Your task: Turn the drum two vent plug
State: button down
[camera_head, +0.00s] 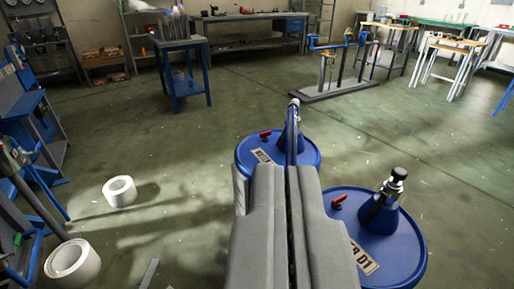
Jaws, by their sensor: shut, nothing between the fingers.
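My gripper (289,170) shows from behind at the bottom centre. Its two long grey fingers lie together, shut and empty. Two blue drums stand ahead of and beneath it. The far drum (306,151) shows beyond the fingertips, with a small red plug (265,134) on its top left and a label (262,155) that is partly hidden. The near drum (402,252) is at the right, with a red plug (338,201), a dark-capped fitting (391,186) and a label (363,256) ending in "01". The fingers hide parts of both drums. Neither plug is seen touching the gripper.
White rolls (120,191) lie on the floor at the left. A blue cart (183,75) stands at the back left, a grey-based stand (345,89) at the back centre, and benches (450,62) at the back right. Open green floor surrounds the drums.

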aim_at(264, 135)
jog(key=k+l+u, duration=0.1)
jog(key=i+j, duration=0.2)
jog(key=i, duration=0.25)
jog(key=i+j, duration=0.2)
jog(key=i, duration=0.3)
jog(key=i+j+z, duration=0.1)
jog(key=i+j, duration=0.15)
jog(key=i, duration=0.2)
jog(key=i+j, duration=0.2)
jog(key=i, duration=0.25)
